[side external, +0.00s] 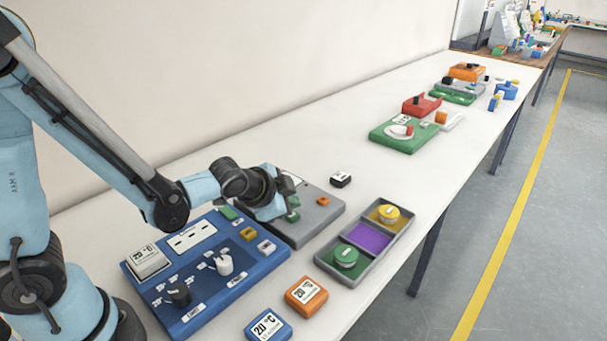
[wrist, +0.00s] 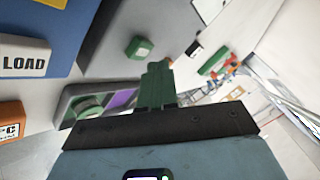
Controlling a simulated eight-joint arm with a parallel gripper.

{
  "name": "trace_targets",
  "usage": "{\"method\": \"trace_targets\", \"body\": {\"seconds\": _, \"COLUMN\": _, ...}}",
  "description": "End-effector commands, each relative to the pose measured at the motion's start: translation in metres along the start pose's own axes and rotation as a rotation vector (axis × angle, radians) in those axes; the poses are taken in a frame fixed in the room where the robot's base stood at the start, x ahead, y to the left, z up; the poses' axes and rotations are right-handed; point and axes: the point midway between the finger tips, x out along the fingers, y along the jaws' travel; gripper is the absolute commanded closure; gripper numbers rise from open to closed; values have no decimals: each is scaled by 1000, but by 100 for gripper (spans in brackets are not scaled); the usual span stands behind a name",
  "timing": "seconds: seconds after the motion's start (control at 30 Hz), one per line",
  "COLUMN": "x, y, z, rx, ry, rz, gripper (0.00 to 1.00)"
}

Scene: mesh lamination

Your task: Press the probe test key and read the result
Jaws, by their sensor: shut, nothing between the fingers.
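My gripper (side external: 293,203) is over the grey box (side external: 330,212) beside the blue panel, fingers pointing down. Its green fingers are together and empty in the wrist view (wrist: 157,85). A green key (wrist: 139,48) sits on the grey surface close to the fingertips; whether they touch it I cannot tell. A small orange key (side external: 323,201) is on the grey box, to the right of my gripper. No probe test label is readable, so I cannot tell which key it is. A white display (side external: 294,181) on the grey box is partly hidden by my wrist; no result is readable.
The blue panel (side external: 215,285) carries knobs and keys. A white LOAD key (wrist: 22,62) shows in the wrist view. A grey tray (side external: 341,277) with green and yellow round pieces lies right. Orange (side external: 306,296) and blue (side external: 268,326) blocks lie in front.

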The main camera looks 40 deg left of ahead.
Motion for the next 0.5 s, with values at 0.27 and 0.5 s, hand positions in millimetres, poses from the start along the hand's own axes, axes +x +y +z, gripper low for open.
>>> {"method": "trace_targets", "body": {"seconds": 0.27, "x": 1, "y": 1, "z": 1, "rx": 0, "ry": 0, "rz": 0, "gripper": 100}}
{"method": "trace_targets", "body": {"seconds": 0.5, "x": 6, "y": 4, "z": 4, "rx": 0, "ry": 0, "rz": 0, "gripper": 100}}
